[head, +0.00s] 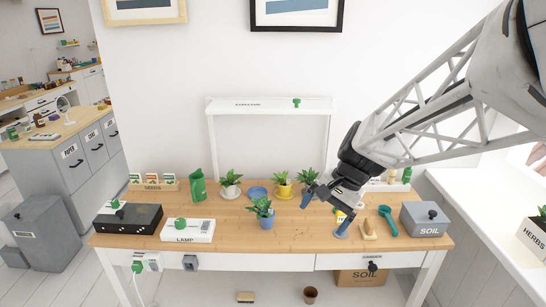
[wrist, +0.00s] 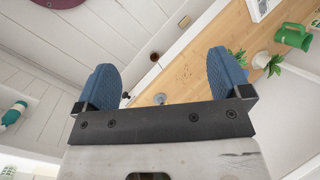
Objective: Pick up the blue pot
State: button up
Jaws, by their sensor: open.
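The wrist view shows the open fingers (wrist: 163,78) over the desk edge and floor. Leaves show beside the right finger there, but I cannot tell whether they belong to the blue pot's plant.
A white lamp box (head: 187,231) lies left. A teal scoop (head: 388,220) and grey soil bin (head: 425,219) are right. Bare desk lies in front.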

jog(key=w+a+f+m+g+y, duration=0.1)
jog(key=w+a+f+m+y, duration=0.15)
jog(key=w+f, duration=0.45)
jog(key=w+a+f+m+y, duration=0.2)
jog(key=w+m, duration=0.1)
jog(key=w, duration=0.8)
jog(key=m+y, duration=0.4)
jog(key=m, duration=0.2)
send_near(273, 211)
jog(key=shift+t, duration=0.4)
jog(key=x, duration=0.5)
jog(key=shift+s+a+f, duration=0.1)
jog(key=shift+s+f, duration=0.1)
jog(key=shift+a, duration=0.1)
jog(key=shift+x, duration=1.2)
jog(key=shift+a+f, duration=0.1)
jog(key=shift+x, duration=2.5)
jog(key=shift+w, duration=0.1)
jog(key=shift+c, duration=0.3)
